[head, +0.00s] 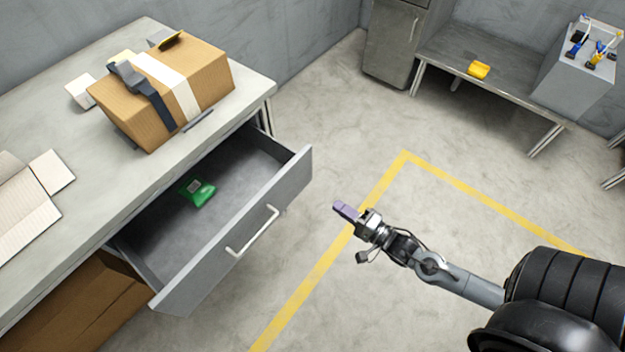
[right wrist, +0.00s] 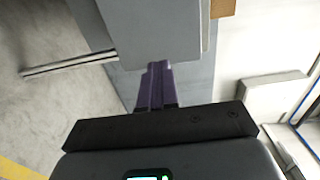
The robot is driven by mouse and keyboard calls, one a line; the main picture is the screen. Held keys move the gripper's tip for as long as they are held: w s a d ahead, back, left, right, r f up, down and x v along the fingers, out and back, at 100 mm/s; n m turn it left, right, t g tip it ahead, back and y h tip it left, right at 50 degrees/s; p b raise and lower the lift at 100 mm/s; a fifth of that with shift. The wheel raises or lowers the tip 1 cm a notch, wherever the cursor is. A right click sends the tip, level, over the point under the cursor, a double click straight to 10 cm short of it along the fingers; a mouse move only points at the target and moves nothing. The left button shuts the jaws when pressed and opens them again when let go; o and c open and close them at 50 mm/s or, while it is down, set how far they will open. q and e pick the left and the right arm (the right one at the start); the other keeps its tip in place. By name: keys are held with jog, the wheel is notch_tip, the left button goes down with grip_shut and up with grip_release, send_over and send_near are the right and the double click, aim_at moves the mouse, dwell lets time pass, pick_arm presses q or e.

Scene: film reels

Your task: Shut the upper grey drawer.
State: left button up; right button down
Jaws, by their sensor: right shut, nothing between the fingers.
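The upper grey drawer (head: 190,291) stands pulled out from under the workbench in the head view. Its front panel carries a pale bar handle (head: 252,231), and a green packet (head: 198,193) lies inside it. My right gripper (head: 346,211) is shut and empty, to the right of the drawer front and apart from it in the head view. In the right wrist view the purple fingers (right wrist: 157,85) are together and point at the grey drawer panel (right wrist: 155,30), with the handle (right wrist: 70,64) to the left. Whether the fingertips touch the panel cannot be told. My left gripper is not seen.
The workbench (head: 50,105) holds a taped cardboard box (head: 190,85) and an open carton (head: 25,215) at the left. Brown cardboard (head: 95,310) shows below the drawer. A low metal table (head: 490,75) stands at the back right. The floor before the drawer is clear, with yellow lines.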

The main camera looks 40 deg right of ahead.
aim_at(297, 178)
jog(key=w+b, duration=0.1)
jog(key=w, duration=0.3)
jog(key=w+a+b, duration=0.1)
jog(key=w+b, duration=0.1)
jog(key=w, duration=0.2)
jog(key=w+b, duration=0.1)
jog(key=w, duration=0.3)
jog(key=shift+w+a+b, duration=0.25)
jog(key=shift+a+b, duration=0.1)
jog(key=shift+b, duration=0.05)
jog(key=shift+w, duration=0.2)
